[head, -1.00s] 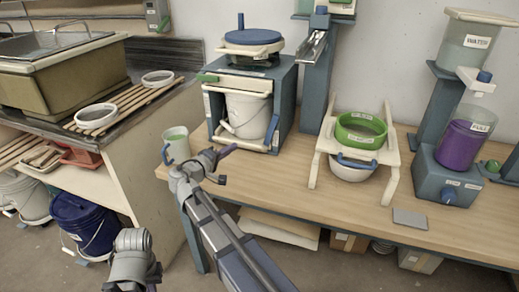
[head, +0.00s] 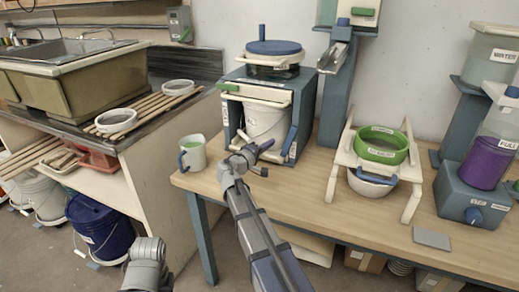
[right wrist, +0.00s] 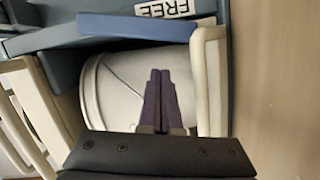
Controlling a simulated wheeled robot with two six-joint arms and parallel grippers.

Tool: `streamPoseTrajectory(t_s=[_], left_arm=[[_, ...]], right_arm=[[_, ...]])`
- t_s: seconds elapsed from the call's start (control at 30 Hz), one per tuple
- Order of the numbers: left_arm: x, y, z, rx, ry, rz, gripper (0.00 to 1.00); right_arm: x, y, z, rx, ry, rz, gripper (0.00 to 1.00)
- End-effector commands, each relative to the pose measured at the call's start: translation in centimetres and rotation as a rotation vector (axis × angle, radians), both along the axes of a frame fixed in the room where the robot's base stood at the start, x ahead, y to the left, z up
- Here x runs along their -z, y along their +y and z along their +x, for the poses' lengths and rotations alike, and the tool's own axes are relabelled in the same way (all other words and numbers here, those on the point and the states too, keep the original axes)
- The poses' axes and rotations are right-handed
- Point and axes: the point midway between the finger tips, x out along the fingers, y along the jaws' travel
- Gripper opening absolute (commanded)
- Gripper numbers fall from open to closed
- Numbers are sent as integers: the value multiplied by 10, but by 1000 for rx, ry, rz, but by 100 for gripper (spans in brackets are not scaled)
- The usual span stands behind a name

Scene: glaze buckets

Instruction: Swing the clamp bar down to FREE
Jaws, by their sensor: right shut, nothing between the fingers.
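The press frame (head: 305,108) is a blue-grey box holding a white bucket (head: 264,122). A cream bar (head: 262,93) with a green left end crosses its front near the top. A blue bar (head: 290,140) hangs at the right side, tilted slightly from vertical; it appears to be the clamp bar. In the right wrist view this blue bar (right wrist: 140,27) lies beside a FREE label (right wrist: 165,9). My right gripper (head: 268,144) is shut and empty in front of the bucket (right wrist: 110,85), left of the blue bar and apart from it. My left gripper is out of view.
A mug (head: 192,153) stands left of the frame, near the table (head: 335,215) edge. A cream stand (head: 340,160) holding a green sieve (head: 382,145) is to the right. The tabletop between frame and stand is clear.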

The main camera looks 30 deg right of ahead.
Motion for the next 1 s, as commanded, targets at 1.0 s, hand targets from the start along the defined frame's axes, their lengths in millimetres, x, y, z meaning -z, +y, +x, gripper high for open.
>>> streamPoseTrajectory(t_s=[1.0], left_arm=[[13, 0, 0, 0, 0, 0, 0]], right_arm=[[13, -21, -27, 0, 1, 0, 0]])
